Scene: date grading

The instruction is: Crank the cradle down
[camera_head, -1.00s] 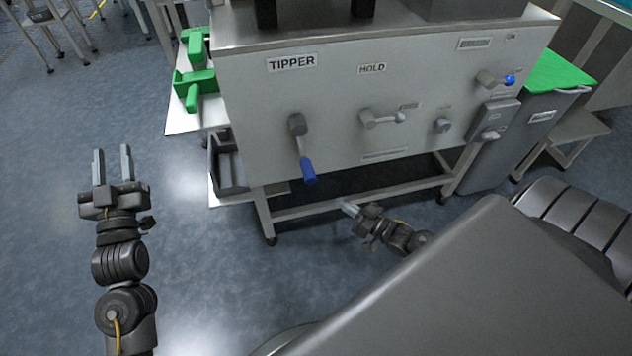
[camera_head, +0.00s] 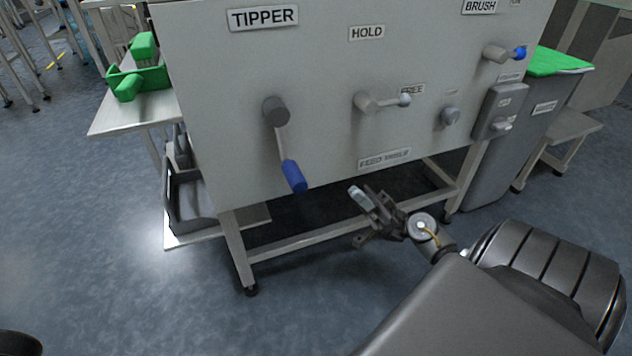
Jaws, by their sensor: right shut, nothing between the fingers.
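The TIPPER crank (camera_head: 281,135) is on the left of the grey machine panel (camera_head: 330,110). Its arm hangs down and slightly right, ending in a blue handle (camera_head: 294,177). The cradle itself cannot be made out. My right gripper (camera_head: 359,197) is shut and empty, in front of the panel's lower edge. It is to the right of the blue handle and a little lower, apart from it. My left gripper is out of view; a dark shape shows at the bottom left corner.
A HOLD lever (camera_head: 382,102) and a small knob (camera_head: 450,116) sit right of the crank. A BRUSH crank (camera_head: 505,54) has a blue knob. Green scoops (camera_head: 138,80) lie on a side shelf at left. A green-topped bin (camera_head: 545,100) stands at right.

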